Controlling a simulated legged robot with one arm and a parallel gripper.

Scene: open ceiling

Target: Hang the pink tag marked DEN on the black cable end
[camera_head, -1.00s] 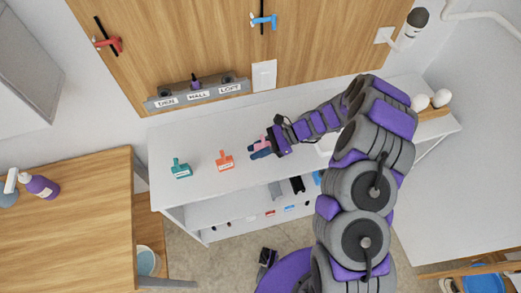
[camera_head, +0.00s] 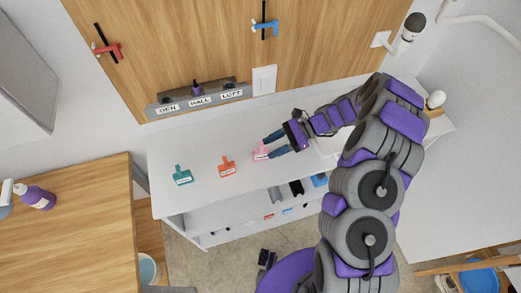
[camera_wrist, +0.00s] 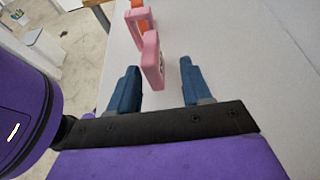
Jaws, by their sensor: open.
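The pink tag (camera_head: 261,151) stands near the middle of the white shelf top, its white label too small to read. My gripper (camera_head: 269,147) is open, with its blue fingers on either side of the tag's near end. In the wrist view, the pink tag (camera_wrist: 152,62) stands upright between the spread fingers (camera_wrist: 153,90), with a gap visible on each side. A grey rail (camera_head: 199,98) at the back wall carries labels DEN, HALL and LOFT. A purple stub rises at its middle. Small dark parts show above DEN and LOFT; I cannot tell which is a cable end.
An orange tag (camera_head: 227,167) and a teal tag (camera_head: 182,176) stand to the left on the white shelf top (camera_head: 205,140). Red (camera_head: 107,49) and blue (camera_head: 264,26) fittings sit on the wooden wall panel. A wooden table (camera_head: 75,220) is at left. Shelf space before the rail is clear.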

